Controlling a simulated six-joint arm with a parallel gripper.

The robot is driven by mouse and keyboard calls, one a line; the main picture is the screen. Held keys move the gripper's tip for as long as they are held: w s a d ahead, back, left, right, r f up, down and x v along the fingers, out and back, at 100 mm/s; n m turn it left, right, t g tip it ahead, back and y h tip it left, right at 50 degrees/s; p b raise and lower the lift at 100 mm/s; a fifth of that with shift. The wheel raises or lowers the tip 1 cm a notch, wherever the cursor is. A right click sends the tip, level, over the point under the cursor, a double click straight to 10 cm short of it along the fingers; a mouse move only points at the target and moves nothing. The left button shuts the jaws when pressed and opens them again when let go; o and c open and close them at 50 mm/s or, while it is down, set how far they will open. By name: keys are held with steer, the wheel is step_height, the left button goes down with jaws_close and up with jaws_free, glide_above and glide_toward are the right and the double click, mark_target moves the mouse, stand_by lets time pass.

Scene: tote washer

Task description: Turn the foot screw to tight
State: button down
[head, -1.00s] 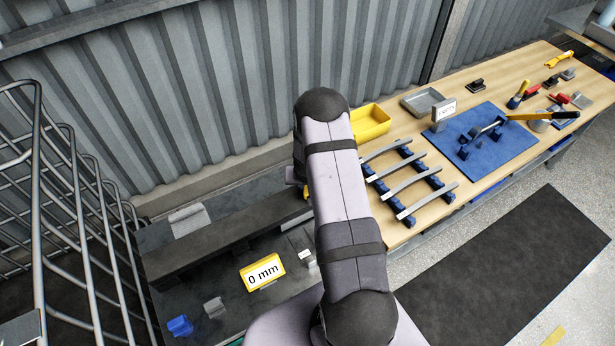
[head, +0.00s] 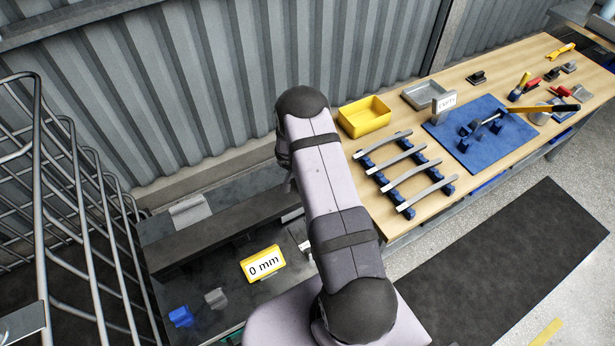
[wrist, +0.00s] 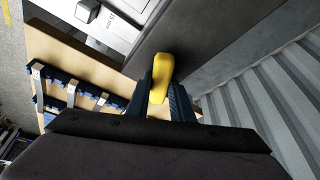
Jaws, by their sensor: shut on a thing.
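My gripper (wrist: 163,92) is shut on a yellow handle (wrist: 161,75) in the wrist view, with one dark finger on each side of it. The handle's rounded end stands out beyond the fingertips, against a dark grey surface. I cannot tell whether this handle is part of the foot screw; no screw thread or foot shows. In the head view my own arm hides the gripper and the handle. A yellow-framed card reading "0 mm" (head: 263,263) stands on the dark base at lower left of my arm.
A dark raised beam (head: 215,240) runs along the base beside the corrugated wall. A wire rack (head: 75,190) stands at left. A pale labelled box (wrist: 105,22) shows in the wrist view.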

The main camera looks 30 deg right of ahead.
steer(key=m+g, duration=0.1)
steer(key=m, duration=0.2)
steer(key=m+g, duration=0.1)
steer(key=m, duration=0.1)
steer(key=shift+w+r+m+h, duration=0.1)
steer(key=shift+w+m+h, duration=0.05)
steer(key=shift+m+h, duration=0.2)
steer(key=shift+b, duration=0.3)
steer(key=c, duration=1.6)
jaws_free()
steer(key=shift+o, duration=0.2)
steer(key=b+v, duration=0.3)
steer(key=v, duration=0.4)
steer(key=shift+r, duration=0.15)
steer(key=shift+m, duration=0.35)
